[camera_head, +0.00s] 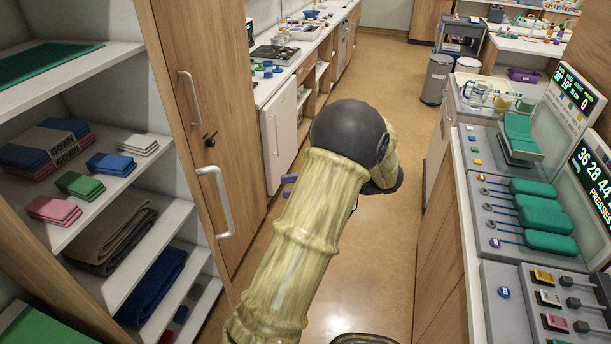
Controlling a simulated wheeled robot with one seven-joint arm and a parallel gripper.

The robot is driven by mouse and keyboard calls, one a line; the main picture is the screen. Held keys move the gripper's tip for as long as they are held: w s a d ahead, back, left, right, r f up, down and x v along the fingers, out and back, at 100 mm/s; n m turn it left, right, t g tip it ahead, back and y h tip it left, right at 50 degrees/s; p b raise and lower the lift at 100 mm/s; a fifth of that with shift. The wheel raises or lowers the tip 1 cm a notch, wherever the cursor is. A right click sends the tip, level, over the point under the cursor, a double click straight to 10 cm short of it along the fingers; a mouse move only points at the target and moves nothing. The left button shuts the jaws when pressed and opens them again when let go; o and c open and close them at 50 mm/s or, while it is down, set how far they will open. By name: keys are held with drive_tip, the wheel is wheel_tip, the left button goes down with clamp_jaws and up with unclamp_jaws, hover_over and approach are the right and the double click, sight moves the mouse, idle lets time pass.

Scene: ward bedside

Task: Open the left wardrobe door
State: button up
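The wardrobe's tall wooden door panel (180,40) is on the left. A long vertical handle (190,97) is on the wood, with a dark lock and key (210,139) just below it. A larger pale handle (218,203) stands nearer and lower. How the wood divides into doors, and how far the left one stands open, I cannot tell. My arm covers the middle of the view. Two small purple tips, seemingly my gripper (289,185), stick out left from behind it, with a gap between them. They are apart from the handles, and the rest of the gripper is hidden.
Open shelves (100,215) with folded gowns and towels fill the left. A counter (275,85) with a white-fronted unit (280,135) lies beyond the wardrobe. A bench with devices and green pads (550,218) closes in the right. Bare floor (345,265) runs between.

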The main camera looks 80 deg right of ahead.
drive_tip(key=p+v, duration=0.2)
drive_tip(key=p, duration=0.2)
idle(0.6)
